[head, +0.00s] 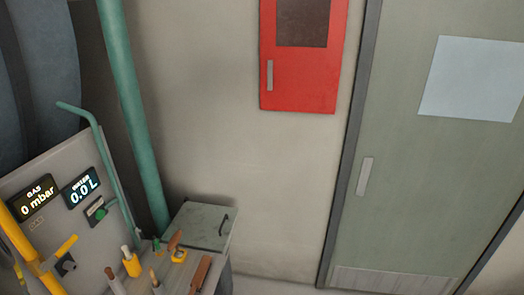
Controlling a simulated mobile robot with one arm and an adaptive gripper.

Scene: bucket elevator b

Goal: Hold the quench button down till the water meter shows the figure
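A grey panel (62,169) stands tilted at the lower left. The water meter (82,188) on it is a small dark display reading 0.0 L; its small heading is blurred. Just below it is a dark plate with a green button (95,209), which I take to be the quench button; its lettering is too small to read. Nothing touches it in this view. A second display, the gas readout (38,195), shows 0 mbar. My gripper is not in view.
Yellow pipes (22,245) and a green pipe (135,120) flank the panel. Several wooden-handled and yellow items stand at the bottom by a grey lidded box (199,226). A red wall cabinet (297,90) and a green-grey door (400,190) with a pale sheet (472,78) are on the right.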

